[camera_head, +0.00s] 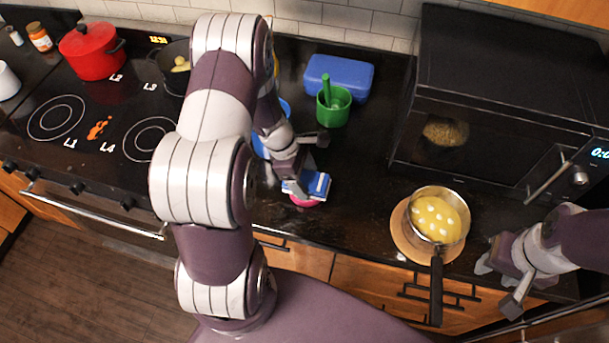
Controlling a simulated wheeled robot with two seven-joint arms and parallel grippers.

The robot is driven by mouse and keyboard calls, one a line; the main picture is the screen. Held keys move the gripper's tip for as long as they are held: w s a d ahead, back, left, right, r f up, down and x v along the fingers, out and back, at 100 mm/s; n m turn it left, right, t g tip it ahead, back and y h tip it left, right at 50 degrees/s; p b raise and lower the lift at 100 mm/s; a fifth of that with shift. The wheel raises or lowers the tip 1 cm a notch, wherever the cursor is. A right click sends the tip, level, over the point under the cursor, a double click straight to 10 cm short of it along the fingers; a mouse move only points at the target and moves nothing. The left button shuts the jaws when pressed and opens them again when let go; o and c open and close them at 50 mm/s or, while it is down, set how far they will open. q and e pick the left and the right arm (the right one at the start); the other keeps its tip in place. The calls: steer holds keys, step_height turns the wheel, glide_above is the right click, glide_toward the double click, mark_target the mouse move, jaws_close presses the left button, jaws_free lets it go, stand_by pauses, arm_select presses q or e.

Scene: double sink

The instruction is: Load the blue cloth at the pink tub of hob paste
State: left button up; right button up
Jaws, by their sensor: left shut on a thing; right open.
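My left gripper (296,168) is shut on the blue cloth (316,184), which shows blue with a pale stripe. The cloth is held at the pink tub of hob paste (303,202), just over it. Only the tub's pink front edge shows below the cloth; its top is hidden, and I cannot tell if cloth and paste touch. My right gripper (499,287) is open and empty at the right, by the counter's front edge. An orange-red spill (98,128) lies on the black hob (62,140) between the rings.
A pan with yellow food (438,218) sits on a round wooden board, its handle over the front edge. A green cup (333,106) and blue box (339,77) stand behind. A microwave (480,130) fills the right; a red pot (92,52) stands on the hob.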

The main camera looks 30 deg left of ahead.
mark_target(305, 179)
arm_select(q)
steer(key=shift+s, duration=0.1)
stand_by(0.4)
step_height(305, 179, up, 7)
steer(key=p, duration=0.6)
steer(key=shift+p, duration=0.35)
